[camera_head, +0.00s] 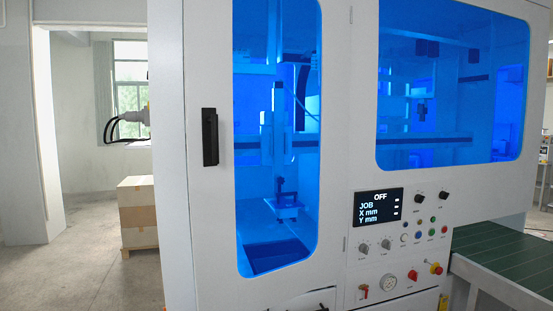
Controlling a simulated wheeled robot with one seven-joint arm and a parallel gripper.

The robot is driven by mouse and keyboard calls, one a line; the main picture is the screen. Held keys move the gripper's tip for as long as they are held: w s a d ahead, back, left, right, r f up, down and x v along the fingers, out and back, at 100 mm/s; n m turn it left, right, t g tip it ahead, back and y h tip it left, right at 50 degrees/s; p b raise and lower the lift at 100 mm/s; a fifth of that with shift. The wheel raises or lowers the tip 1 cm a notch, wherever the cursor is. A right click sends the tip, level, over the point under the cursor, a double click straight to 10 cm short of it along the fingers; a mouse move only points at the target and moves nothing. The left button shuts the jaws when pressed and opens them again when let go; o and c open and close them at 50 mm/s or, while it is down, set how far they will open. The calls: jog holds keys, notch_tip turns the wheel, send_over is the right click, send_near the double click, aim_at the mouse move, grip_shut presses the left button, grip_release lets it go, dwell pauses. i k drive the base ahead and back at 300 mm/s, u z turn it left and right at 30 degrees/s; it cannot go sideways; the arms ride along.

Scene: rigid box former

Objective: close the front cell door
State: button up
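The front cell door (220,230) is the tall white panel with a narrow blue window (250,120) on the front of the white machine. Its black upright handle (210,137) is on the left side of the door. A small hinge-like part (350,14) shows at its upper right. The door looks close to the machine front, but I cannot tell whether it is fully shut or slightly ajar. My gripper is not clearly in view. A small dark and white shape (322,306) is cut off at the bottom edge below the window, and I cannot tell what it is.
Right of the door are a wide blue window (450,90), a control panel with a display (380,207) reading OFF, and several buttons. A green conveyor (500,250) juts out at right. Stacked boxes (137,205) stand at left behind. The floor (70,275) at left is clear.

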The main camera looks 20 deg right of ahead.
aim_at(267, 82)
jog(key=k, duration=0.6)
jog(key=u, duration=0.8)
jog(key=i, duration=0.9)
jog(key=u, duration=0.35)
